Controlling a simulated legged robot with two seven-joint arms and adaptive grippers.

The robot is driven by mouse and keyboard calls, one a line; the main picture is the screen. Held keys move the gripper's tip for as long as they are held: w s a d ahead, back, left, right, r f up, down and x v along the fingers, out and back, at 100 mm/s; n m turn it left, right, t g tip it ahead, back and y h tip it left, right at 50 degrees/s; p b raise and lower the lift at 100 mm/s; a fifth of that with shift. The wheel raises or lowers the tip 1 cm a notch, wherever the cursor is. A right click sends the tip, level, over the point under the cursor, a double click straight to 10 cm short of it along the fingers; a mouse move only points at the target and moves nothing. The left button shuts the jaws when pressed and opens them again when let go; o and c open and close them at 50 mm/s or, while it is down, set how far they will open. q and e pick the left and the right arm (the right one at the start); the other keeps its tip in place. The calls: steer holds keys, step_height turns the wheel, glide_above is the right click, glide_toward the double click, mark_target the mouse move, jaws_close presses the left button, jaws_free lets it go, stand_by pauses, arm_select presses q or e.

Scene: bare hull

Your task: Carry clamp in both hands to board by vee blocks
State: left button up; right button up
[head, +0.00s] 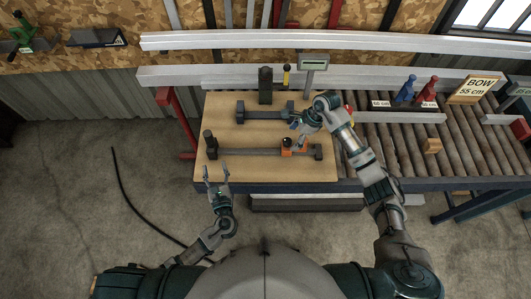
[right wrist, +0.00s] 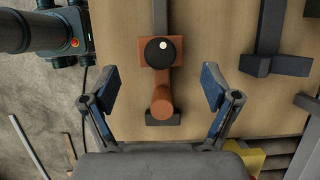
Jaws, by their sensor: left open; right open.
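A long dark bar clamp (head: 248,152) lies across the wooden board (head: 320,177), its upright dark jaw at the left and its orange sliding part (head: 287,144) towards the right. My left gripper (head: 216,174) is open and empty at the front edge of the board, below the clamp's left end and apart from it. My right gripper (head: 298,134) is open above the clamp's right end. In the right wrist view, the orange handle (right wrist: 161,100) sits between the open fingers (right wrist: 160,90), not gripped. I cannot tell which pieces are the vee blocks.
A shorter dark bar piece (head: 262,114) lies behind the clamp. A black block (head: 265,85) and a small display (head: 314,61) stand at the back. A roller conveyor (head: 465,140) with blue (head: 406,89) and red (head: 428,92) pieces is at right.

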steer(key=v, duration=0.4)
steer(key=shift+d+r, duration=0.1)
steer(key=shift+r, duration=0.05)
